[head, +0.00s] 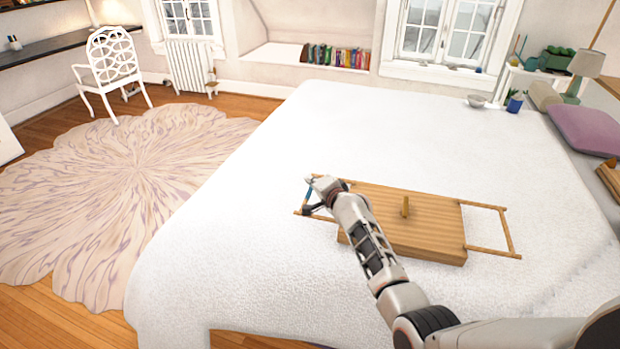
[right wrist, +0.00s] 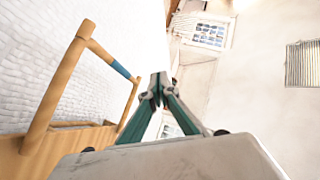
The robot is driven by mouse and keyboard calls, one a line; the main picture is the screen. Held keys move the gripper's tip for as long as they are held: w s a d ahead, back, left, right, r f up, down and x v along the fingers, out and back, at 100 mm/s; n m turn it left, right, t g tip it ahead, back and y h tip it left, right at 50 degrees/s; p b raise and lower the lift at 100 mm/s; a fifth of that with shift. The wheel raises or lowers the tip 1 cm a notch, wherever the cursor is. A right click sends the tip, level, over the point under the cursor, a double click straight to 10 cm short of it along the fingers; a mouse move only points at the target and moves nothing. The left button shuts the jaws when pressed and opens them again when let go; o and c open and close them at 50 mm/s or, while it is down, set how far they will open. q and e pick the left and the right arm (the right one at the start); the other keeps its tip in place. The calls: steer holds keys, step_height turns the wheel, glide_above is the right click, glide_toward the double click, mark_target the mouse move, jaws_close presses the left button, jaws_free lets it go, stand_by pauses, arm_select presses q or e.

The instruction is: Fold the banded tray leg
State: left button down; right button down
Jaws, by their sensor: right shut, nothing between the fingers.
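The wooden tray (head: 436,213) lies on the white bed, with a frame-shaped leg at each end. The banded leg (head: 300,200) is at its left end, partly hidden by my right gripper (head: 307,210). Its blue band (head: 309,191) also shows in the right wrist view (right wrist: 120,69), on the crossbar. The plain leg (head: 512,236) sticks out at the right end. My right gripper is shut and empty. In the right wrist view its fingertips (right wrist: 158,88) meet beside the banded leg, with a visible gap to the bar. My left gripper is not in view.
The bed (head: 270,160) is clear around the tray. A bowl (head: 476,101), a blue pot (head: 515,102) and a purple pillow (head: 585,128) are far off at the right.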

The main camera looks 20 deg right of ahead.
steer(key=shift+s+a+r, duration=0.3)
steer(key=shift+s+r, duration=0.5)
steer(key=shift+s+a+r, duration=0.3)
steer(key=shift+s+r, duration=0.45)
steer(key=shift+r, duration=0.05)
